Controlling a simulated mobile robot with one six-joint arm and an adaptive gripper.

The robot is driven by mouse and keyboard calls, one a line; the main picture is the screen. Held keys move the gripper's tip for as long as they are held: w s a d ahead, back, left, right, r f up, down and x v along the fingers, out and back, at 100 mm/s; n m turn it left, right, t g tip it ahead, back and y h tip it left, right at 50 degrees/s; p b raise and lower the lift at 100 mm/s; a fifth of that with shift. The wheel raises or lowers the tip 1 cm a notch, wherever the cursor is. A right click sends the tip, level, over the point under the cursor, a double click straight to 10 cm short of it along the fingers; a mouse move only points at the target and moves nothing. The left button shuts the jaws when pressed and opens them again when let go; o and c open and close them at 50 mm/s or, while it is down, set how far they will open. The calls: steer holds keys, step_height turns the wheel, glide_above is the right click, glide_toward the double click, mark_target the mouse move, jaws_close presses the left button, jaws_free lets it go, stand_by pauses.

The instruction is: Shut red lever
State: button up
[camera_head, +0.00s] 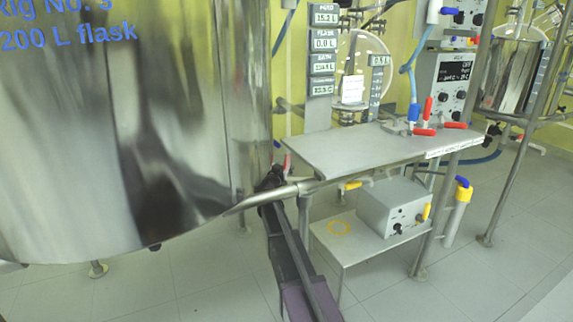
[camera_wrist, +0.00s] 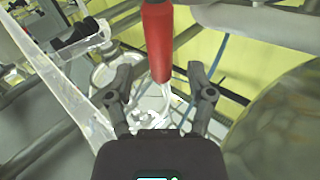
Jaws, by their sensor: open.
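A red lever handle (camera_wrist: 157,38) hangs down from the top of the wrist view, its lower end between or just beyond the fingertips of my gripper (camera_wrist: 160,76). The fingers are spread on both sides of it, with a gap each side; I cannot tell how far in depth it is. A pale metal stem shows below the red grip. In the head view my gripper (camera_head: 270,180) is dark and small beside the steel vessel, near the shelf's left end. A small red piece (camera_head: 287,163) shows just beside it, perhaps the same lever.
The large steel vessel (camera_head: 120,150) fills the left. A grey box (camera_head: 393,208) stands on the lower shelf. In the wrist view, pipes and a clear strip (camera_wrist: 62,82) lie at left.

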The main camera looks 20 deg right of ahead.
mark_target(286, 164)
steer(key=shift+x, duration=1.8)
jaws_close()
